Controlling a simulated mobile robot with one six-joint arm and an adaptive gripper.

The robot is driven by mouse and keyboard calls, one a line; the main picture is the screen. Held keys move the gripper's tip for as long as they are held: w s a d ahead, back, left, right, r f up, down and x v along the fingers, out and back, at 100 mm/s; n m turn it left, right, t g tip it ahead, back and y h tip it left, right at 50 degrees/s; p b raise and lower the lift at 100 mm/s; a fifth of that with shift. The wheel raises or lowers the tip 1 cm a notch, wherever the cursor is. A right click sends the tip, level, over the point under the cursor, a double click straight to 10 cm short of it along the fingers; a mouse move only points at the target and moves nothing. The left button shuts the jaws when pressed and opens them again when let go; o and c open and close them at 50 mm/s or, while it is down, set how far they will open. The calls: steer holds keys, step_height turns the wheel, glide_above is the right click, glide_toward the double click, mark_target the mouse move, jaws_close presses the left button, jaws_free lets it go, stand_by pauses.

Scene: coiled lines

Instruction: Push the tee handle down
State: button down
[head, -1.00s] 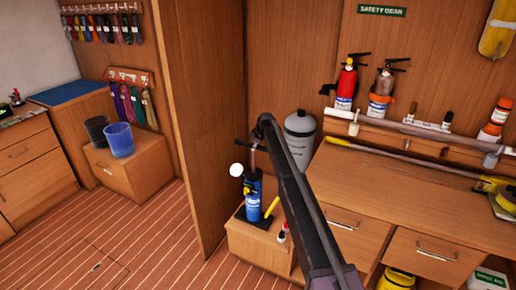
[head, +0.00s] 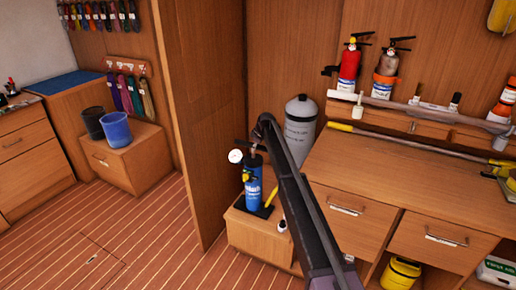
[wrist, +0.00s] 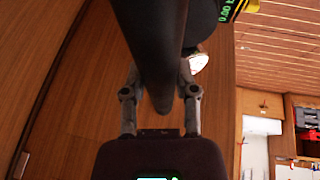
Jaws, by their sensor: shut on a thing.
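A blue pump (head: 253,190) stands upright on a low wooden cabinet, with a round white gauge (head: 235,156) at its upper left. Its black tee handle (head: 240,143) sits just above the pump body, with little rod showing. In the wrist view the dark bar of the handle (wrist: 150,40) runs between my fingers. My gripper (wrist: 160,95) is shut on it, one finger on each side. In the head view my arm hides the gripper and the handle's right part. The gauge reading is too small to make out.
The low cabinet (head: 258,240) also holds a small white bottle (head: 282,226) and a yellow lever at the pump's foot. A grey tank (head: 300,130) stands behind my arm. A wooden partition (head: 195,120) is close on the left. The long counter (head: 400,180) lies to the right.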

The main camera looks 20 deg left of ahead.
step_height(320, 180, down, 2)
steer(key=shift+s+b, duration=0.15)
steer(key=shift+b, duration=0.6)
steer(key=shift+s, duration=0.1)
steer(key=shift+c, duration=1.9)
jaws_free()
steer(key=shift+f, duration=0.15)
steer(key=shift+w, duration=0.2)
